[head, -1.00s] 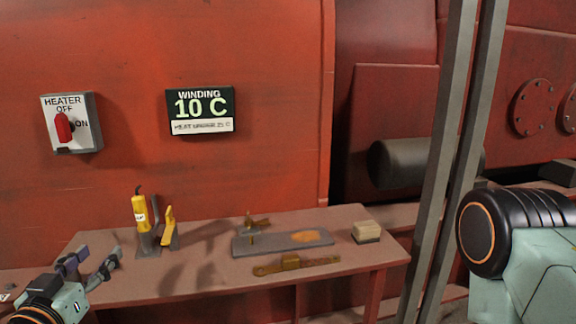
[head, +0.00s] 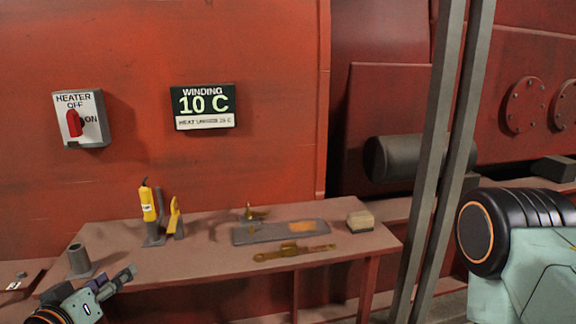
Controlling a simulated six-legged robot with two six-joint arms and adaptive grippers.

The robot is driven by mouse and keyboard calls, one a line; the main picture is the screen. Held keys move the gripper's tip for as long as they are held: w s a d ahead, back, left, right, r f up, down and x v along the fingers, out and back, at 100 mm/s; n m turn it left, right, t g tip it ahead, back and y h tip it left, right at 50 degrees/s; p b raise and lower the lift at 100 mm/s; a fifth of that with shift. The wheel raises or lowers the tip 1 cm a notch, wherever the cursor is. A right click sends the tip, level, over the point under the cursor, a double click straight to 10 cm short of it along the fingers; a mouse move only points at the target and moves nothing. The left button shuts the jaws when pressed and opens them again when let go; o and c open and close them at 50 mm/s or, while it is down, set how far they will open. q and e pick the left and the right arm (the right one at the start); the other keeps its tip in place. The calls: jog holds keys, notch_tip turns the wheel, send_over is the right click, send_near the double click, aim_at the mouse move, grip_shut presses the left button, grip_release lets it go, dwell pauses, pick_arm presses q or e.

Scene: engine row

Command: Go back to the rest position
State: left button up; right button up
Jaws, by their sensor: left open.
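My left gripper (head: 112,284) is at the lower left, over the left front part of the bench. It is open, with nothing seen between its fingers. A part of my right arm fills the lower right, but the right gripper is outside the picture.
The bench (head: 210,270) carries a yellow tool (head: 148,204) in a holder, a grey cup (head: 79,261), a grey plate (head: 280,232), a brown bar (head: 294,252) and a beige block (head: 360,221). A grey post (head: 441,150) stands right of the bench.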

pick_arm(q)
jog(key=s+d+f+g+h, duration=0.1)
jog(key=s+d+f+g, duration=0.4)
jog(key=f, duration=0.4)
jog(key=s+d+f+m+g, duration=0.1)
jog(key=s+d+f+g, duration=0.1)
jog(key=s+f, duration=0.4)
jog(key=s+d+f+m+g+y, duration=0.1)
jog(key=s+f+g, duration=0.4)
jog(key=s, duration=0.7)
jog(key=s+d+f+m+g, duration=0.1)
jog(key=s+d+f+g, duration=0.1)
jog(key=s+f, duration=0.5)
jog(key=shift+s+d+g+y, duration=0.35)
jog(key=shift+s+g, duration=0.35)
jog(key=shift+s, duration=0.3)
